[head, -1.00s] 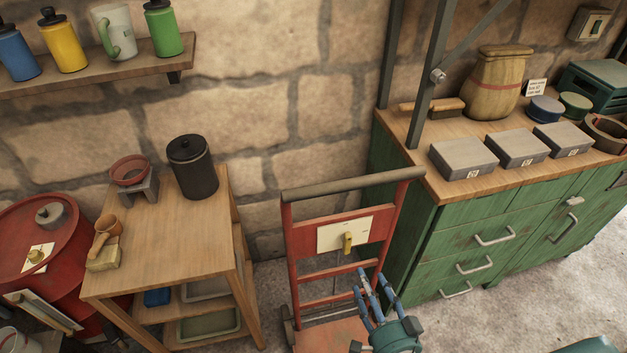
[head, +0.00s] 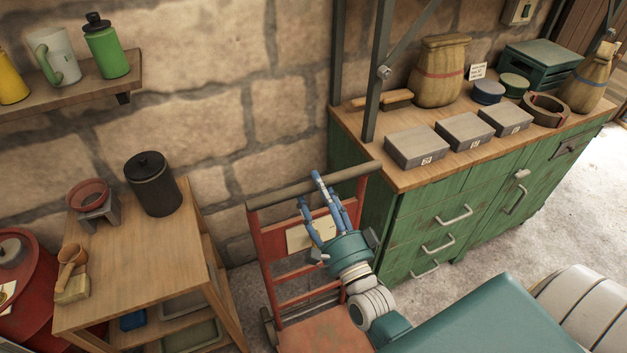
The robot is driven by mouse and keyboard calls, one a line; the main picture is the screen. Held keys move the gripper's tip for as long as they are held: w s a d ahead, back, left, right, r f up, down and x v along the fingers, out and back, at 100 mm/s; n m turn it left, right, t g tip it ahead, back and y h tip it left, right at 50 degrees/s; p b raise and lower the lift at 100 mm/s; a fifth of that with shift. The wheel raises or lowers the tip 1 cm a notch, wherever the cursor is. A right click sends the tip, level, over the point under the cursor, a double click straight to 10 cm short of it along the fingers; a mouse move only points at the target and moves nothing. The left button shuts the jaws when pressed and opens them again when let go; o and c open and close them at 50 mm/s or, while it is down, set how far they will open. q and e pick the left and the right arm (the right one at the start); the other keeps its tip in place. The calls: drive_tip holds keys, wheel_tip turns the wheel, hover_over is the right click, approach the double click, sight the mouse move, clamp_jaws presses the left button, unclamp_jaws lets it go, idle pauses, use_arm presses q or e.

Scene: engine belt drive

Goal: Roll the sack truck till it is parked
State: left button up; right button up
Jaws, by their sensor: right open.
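The red sack truck (head: 272,262) stands upright on the floor between the wooden side table and the green cabinet. Its grey top handle bar (head: 290,190) runs across the upper end of its frame. A pale plate (head: 298,236) sits on its upper part, partly hidden behind my fingers. My right gripper (head: 310,190) is open and empty, its blue fingers pointing up, in front of the frame and close to the handle bar. I cannot tell whether a finger touches the bar. My left gripper is not in view.
The wooden side table (head: 130,262) stands close on the left, with a dark canister (head: 154,184) on it. The green cabinet (head: 425,235) stands close on the right, with grey boxes and a sack on top. Grey floor (head: 480,268) lies free before the cabinet.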

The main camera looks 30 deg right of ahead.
drive_tip(key=shift+x, duration=0.8)
